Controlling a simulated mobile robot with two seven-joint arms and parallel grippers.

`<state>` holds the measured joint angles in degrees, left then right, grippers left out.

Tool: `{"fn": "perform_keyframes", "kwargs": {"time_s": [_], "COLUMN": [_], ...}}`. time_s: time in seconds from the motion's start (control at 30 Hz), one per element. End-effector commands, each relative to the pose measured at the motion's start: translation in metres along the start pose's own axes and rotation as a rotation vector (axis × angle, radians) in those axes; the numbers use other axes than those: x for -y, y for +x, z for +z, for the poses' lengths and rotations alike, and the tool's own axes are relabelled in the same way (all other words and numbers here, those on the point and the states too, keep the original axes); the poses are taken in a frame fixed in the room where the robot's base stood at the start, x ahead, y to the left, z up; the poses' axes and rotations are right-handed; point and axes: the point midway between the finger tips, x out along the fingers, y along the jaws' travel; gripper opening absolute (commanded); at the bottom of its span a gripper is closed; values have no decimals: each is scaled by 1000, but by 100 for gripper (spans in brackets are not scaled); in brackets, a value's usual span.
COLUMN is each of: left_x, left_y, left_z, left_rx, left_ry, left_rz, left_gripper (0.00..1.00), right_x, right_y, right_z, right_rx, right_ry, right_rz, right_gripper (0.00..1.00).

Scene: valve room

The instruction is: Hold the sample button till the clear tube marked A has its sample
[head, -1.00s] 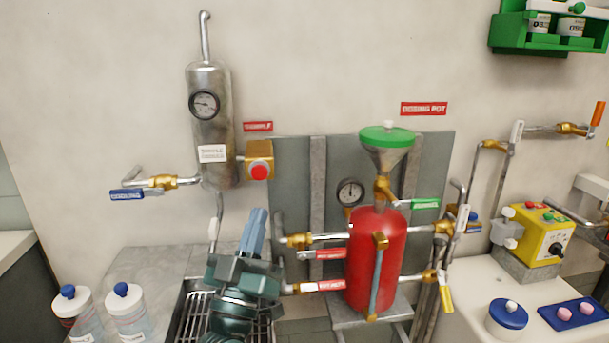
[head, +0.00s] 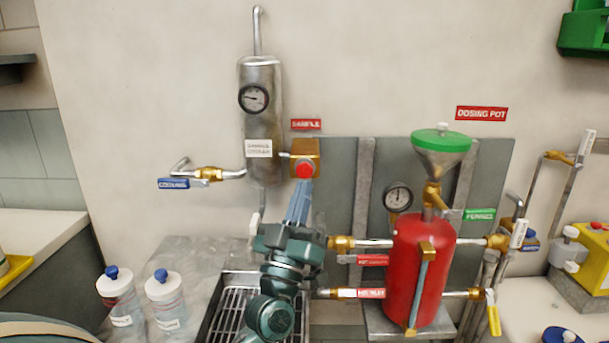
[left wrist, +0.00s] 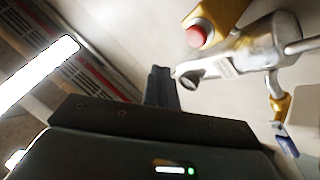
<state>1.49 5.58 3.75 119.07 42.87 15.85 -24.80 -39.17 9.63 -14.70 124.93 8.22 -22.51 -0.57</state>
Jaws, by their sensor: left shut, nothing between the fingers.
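The red sample button (head: 305,171) is on a brass-coloured box beside the steel sample cooler (head: 263,110), under a red SAMPLE sign. My left gripper (head: 301,186) is shut and empty, its fingertips just under the button in the head view. In the left wrist view, the button (left wrist: 196,36) appears up and to the right of the fingertips (left wrist: 160,70), with a gap in the picture. I cannot see any pressing. Two clear bottles with blue caps (head: 117,295) stand at lower left; their labels are too small to read. I cannot make out a tube marked A. My right gripper is not in view.
The red dosing pot (head: 421,270) with its green-lidded funnel (head: 442,140) and valve pipes stands right of my left arm. A blue-handled cooling valve (head: 174,183) sticks out left of the cooler. A metal drain grate (head: 226,310) lies below.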

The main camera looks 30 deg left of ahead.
Motion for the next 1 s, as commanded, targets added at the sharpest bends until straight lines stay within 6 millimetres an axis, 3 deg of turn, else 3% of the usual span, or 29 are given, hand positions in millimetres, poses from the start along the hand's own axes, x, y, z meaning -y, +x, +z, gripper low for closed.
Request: {"fn": "perform_keyframes", "kwargs": {"time_s": [0.4,1.0], "left_x": [22,24], "left_y": [30,32], "left_z": [22,23], "left_rx": [0,0], "left_ry": [1,1], "left_rz": [-1,-1], "left_gripper": [0,0], "right_x": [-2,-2], "right_y": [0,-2], "right_z": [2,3], "right_rx": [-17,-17], "right_ry": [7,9], "right_rz": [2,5], "right_gripper": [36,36]}}
